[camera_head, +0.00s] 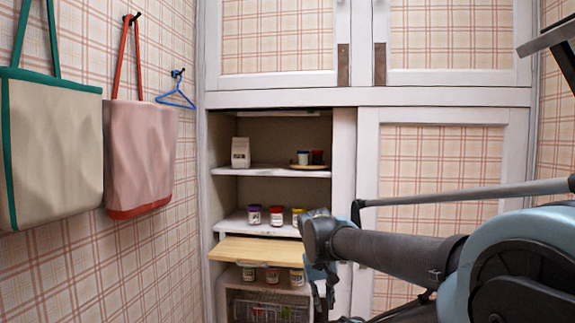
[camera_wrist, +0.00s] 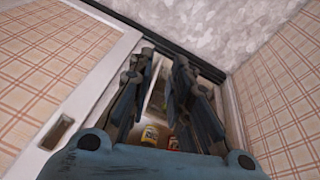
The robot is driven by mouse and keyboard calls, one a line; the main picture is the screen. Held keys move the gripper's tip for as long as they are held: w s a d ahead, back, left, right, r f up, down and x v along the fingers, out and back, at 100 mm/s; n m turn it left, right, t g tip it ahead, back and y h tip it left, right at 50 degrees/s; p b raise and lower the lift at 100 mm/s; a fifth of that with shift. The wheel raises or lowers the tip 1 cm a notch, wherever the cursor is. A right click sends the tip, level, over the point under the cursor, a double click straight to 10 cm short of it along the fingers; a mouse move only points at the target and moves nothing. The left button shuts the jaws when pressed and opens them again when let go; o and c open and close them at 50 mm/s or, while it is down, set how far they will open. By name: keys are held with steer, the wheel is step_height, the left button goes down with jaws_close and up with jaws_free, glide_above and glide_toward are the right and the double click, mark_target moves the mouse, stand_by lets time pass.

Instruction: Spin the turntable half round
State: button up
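The turntable appears as a thin, round brown disc (camera_head: 300,167) on the upper shelf of the open cupboard bay in the head view. A white-and-dark cup (camera_head: 303,157) and a dark red cup (camera_head: 318,157) stand on it. My gripper (camera_head: 322,288) is below and to the right of the disc, in front of the cupboard and apart from it. In the wrist view my gripper (camera_wrist: 163,62) is open, with a gap between its fingers and nothing held. I cannot make out the turntable in the wrist view.
A white bag (camera_head: 240,152) stands left on the turntable's shelf. Several jars (camera_head: 276,215) stand on the shelf below, above a wooden pull-out board (camera_head: 255,250). A white sliding door (camera_head: 440,165) covers the right bay. Tote bags (camera_head: 140,155) hang left.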

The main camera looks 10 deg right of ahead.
steer(key=w+d+r+m+t+h, duration=0.1)
steer(key=w+r+m+t+h, duration=0.35)
steer(key=w+r, duration=1.7)
steer(key=w+a+r+m+t+h, duration=0.2)
steer(key=w+a+r+m+h, duration=0.15)
steer(key=w+a+r, duration=0.6)
steer(key=w+a+r+m+t+h, duration=0.2)
steer(key=w+a+r+h, duration=0.4)
steer(key=w, duration=0.6)
steer(key=shift+y, duration=0.7)
steer(key=x, duration=0.5)
steer(key=f+x, duration=0.1)
steer(key=x, duration=0.9)
steer(key=shift+w+d+f, duration=0.15)
steer(key=shift+w+f, duration=0.25)
steer(key=shift+w, duration=0.05)
jaws_close()
